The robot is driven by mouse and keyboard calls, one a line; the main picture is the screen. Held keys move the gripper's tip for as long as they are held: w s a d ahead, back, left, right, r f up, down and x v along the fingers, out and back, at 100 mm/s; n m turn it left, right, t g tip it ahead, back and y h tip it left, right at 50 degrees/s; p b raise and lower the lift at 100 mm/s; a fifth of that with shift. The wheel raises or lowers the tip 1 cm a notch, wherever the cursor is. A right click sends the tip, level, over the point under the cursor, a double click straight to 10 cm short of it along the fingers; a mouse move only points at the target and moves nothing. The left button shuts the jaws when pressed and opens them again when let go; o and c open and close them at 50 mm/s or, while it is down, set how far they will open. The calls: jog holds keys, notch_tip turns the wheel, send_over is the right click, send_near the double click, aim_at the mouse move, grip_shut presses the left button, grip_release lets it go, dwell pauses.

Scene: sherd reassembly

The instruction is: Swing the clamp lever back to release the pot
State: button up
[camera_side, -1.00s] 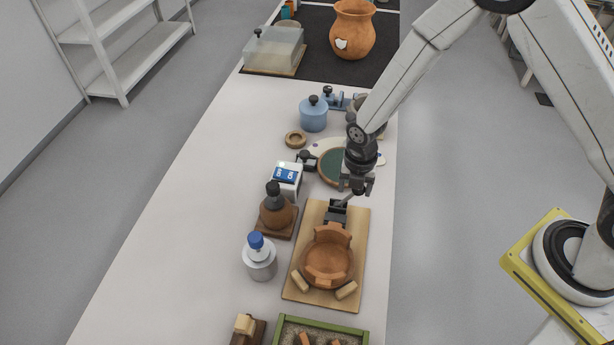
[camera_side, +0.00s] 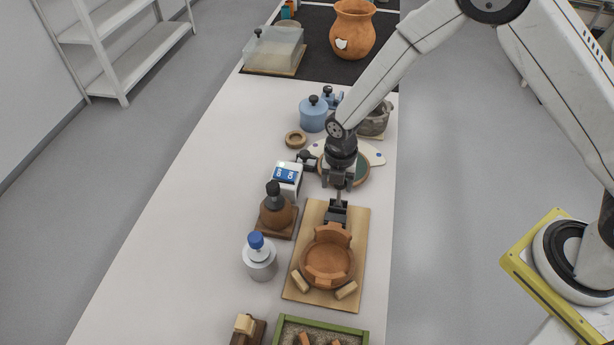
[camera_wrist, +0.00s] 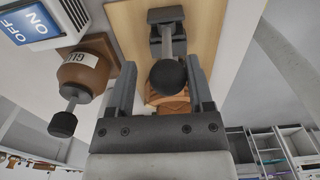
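The clamp (camera_side: 336,212) stands at the far end of a wooden board (camera_side: 299,283), beside the pot. The clamp also shows at the top of the wrist view (camera_wrist: 166,17). Its grey lever (camera_wrist: 176,42) ends in a round black knob (camera_wrist: 168,77). The orange-brown pot (camera_side: 327,266) has raised wall pieces; the wrist view shows only part of it behind the knob (camera_wrist: 170,106). My gripper (camera_side: 338,187) is above the clamp. In the wrist view its fingers (camera_wrist: 160,64) are apart, one each side of the knob, with visible gaps.
A brown glue bottle (camera_side: 277,212) and a white box marked ON and OFF (camera_side: 287,177) stand left of the board. A white bottle with a blue cap (camera_side: 260,258) is nearer. A green-framed tray (camera_side: 320,325) lies in front. A round green-topped stand (camera_side: 357,170) is behind my gripper.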

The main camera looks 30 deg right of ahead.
jog(key=shift+w+a+f, duration=0.4)
jog(key=shift+w+a, duration=0.25)
jog(key=shift+w+a+f, duration=0.4)
jog(key=shift+w+a, duration=0.2)
jog(key=shift+w+a+f, duration=0.4)
jog(key=shift+w+a, duration=0.25)
jog(key=shift+r, duration=2.65)
jog(key=shift+r, duration=0.1)
jog(key=s+d+r+m+t, duration=0.1)
jog(key=s+d+r+m, duration=0.5)
jog(key=m, duration=0.7)
jog(key=s+d+r+m+t, duration=0.1)
jog(key=s+d+r+m, duration=0.6)
jog(key=s+d+m, duration=0.3)
jog(key=s+m, duration=0.1)
jog(key=m, duration=0.3)
jog(key=shift+s+d+r+t, duration=0.25)
jog(key=shift+r+t, duration=0.05)
